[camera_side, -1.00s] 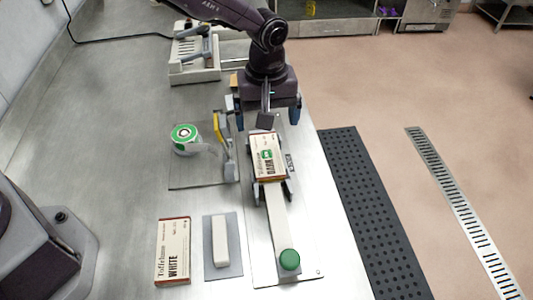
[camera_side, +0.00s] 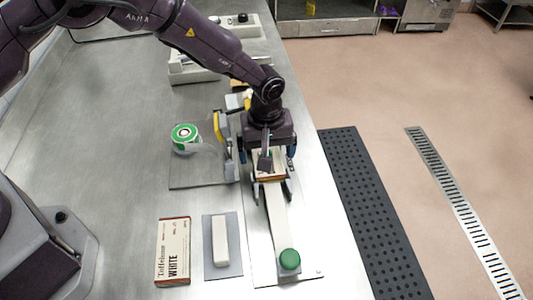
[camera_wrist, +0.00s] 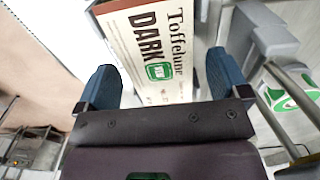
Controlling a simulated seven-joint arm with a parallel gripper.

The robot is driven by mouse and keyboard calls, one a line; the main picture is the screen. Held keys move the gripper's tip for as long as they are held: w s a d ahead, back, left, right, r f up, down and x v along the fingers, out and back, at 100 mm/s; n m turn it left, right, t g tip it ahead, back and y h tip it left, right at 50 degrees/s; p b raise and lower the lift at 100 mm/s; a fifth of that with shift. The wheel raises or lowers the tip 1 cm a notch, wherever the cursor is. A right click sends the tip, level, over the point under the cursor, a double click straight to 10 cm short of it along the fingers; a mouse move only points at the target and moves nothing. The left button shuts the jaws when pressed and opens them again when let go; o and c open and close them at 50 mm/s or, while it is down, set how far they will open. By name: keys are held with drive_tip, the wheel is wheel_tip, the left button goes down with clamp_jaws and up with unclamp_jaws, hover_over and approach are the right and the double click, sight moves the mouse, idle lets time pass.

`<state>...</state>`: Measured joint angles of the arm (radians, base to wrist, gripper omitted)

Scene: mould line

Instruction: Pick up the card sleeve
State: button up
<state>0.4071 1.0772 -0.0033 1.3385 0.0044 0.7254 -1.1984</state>
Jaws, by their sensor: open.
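In the side view most of this sleeve (camera_side: 280,164) is hidden under my gripper. My gripper (camera_side: 266,156) is open above it; in the wrist view the blue fingers (camera_wrist: 162,78) stand apart on either side of the sleeve's near part, with nothing visibly gripped. Contact cannot be told.
A tape dispenser with a green-centred roll (camera_side: 184,138) stands left of my gripper, close to it. A white block (camera_side: 220,240) sits on a grey pad (camera_side: 236,270). A green knob (camera_side: 289,259) is at the rail's near end. A black perforated mat (camera_side: 365,215) lies right of the bench.

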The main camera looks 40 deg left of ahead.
drive_tip(key=c, duration=1)
